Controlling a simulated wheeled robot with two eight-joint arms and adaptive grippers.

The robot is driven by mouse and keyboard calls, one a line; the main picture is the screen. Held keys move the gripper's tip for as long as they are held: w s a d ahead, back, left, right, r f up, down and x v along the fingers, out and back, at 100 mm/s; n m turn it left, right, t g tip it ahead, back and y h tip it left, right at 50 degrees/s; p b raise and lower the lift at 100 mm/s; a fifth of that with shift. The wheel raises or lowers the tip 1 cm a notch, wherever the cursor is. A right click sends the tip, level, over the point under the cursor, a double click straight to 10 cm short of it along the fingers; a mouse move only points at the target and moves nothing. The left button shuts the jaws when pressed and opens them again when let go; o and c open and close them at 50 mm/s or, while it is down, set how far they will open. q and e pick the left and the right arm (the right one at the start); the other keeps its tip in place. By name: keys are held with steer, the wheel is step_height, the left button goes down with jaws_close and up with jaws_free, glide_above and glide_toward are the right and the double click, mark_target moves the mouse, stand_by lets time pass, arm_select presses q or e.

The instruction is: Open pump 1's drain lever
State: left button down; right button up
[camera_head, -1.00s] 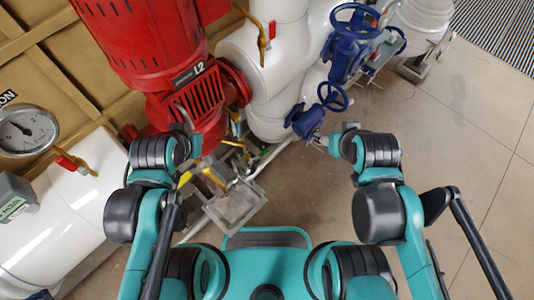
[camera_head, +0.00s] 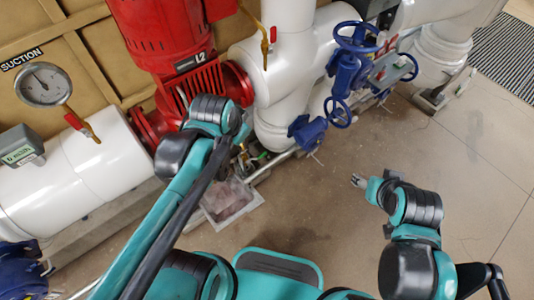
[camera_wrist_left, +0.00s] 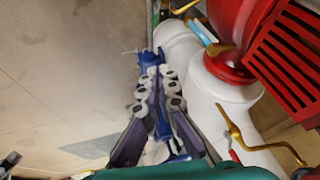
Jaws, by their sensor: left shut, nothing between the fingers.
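A red pump (camera_head: 160,40) marked L2 stands at the upper left in the head view. Brass valves with red levers show on the white pipes: one lever (camera_head: 273,34) right of the pump and one (camera_head: 78,123) by the suction gauge. I cannot tell which is pump 1's drain lever; the area low by the pump is partly behind my left arm. My left gripper (camera_wrist_left: 155,68) is shut and empty in the left wrist view, with a brass valve (camera_wrist_left: 238,132) to its right, apart from it. My right gripper (camera_head: 357,181) is over open floor, its jaws too small to judge.
Blue handwheel valves (camera_head: 340,112) stand right of the pump. A small drain tray (camera_head: 228,200) sits on the floor below my left wrist. The white pipe (camera_head: 100,165) runs along the left. The floor (camera_head: 440,150) at the right is clear.

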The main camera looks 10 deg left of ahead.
arm_select(q)
steer(key=w+f+m+g+b, duration=0.1)
steer(key=w+f+m, duration=0.2)
steer(key=w+m, duration=0.25)
steer(key=m+g+b, duration=0.3)
steer(key=m+g, duration=0.2)
steer(key=m, duration=1)
glide_above(262, 154)
step_height(262, 154, down, 23)
steer(key=shift+f, duration=0.1)
step_height(262, 154, down, 14)
steer(key=b, duration=0.6)
